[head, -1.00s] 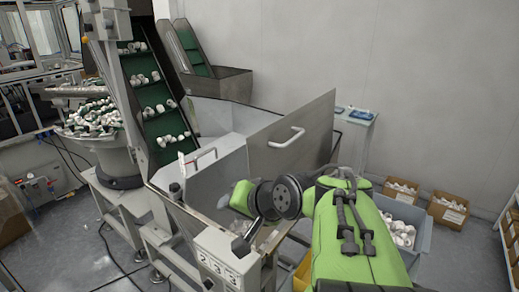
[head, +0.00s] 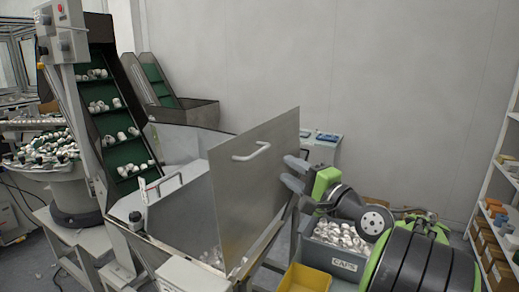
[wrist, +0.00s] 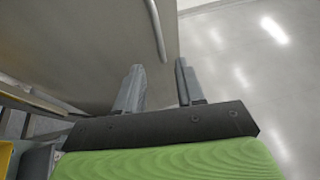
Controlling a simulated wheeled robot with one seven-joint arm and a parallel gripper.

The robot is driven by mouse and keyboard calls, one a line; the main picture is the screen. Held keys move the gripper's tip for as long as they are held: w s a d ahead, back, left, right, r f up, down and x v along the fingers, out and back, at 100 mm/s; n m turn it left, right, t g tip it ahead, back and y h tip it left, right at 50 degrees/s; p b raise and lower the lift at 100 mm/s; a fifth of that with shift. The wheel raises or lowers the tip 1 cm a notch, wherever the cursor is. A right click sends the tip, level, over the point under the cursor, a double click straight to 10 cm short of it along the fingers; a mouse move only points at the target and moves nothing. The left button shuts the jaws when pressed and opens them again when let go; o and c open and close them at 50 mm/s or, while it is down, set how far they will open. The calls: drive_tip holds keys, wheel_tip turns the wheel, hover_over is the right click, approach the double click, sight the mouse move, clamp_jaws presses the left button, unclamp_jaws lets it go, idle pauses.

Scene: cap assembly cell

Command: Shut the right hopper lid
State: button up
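The right hopper lid (head: 250,190) is a flat grey metal panel standing steeply raised on the hopper (head: 160,248), with a pale bar handle (head: 252,152) near its top. My gripper (head: 293,173) is at the lid's right edge in the head view, with its two fingers apart and nothing between them. Whether a finger touches the lid is unclear.
A second panel (head: 183,212) with a handle is on the hopper's left side. A yellow bin (head: 304,279) and a grey caps crate (head: 325,255) stand below my arm. Shelving (head: 490,200) is at the right. A green conveyor (head: 122,122) rises at the left.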

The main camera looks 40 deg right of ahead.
sight(259, 152)
drive_tip(key=w, duration=0.4)
drive_tip(key=w+r+p, duration=0.1)
drive_tip(key=w, duration=0.3)
drive_tip(key=w+p, duration=0.1)
drive_tip(key=w, duration=0.2)
drive_tip(key=shift+w+d+r, duration=0.15)
drive_tip(key=shift+w+d, duration=0.15)
drive_tip(key=shift+w, duration=0.1)
clamp_jaws()
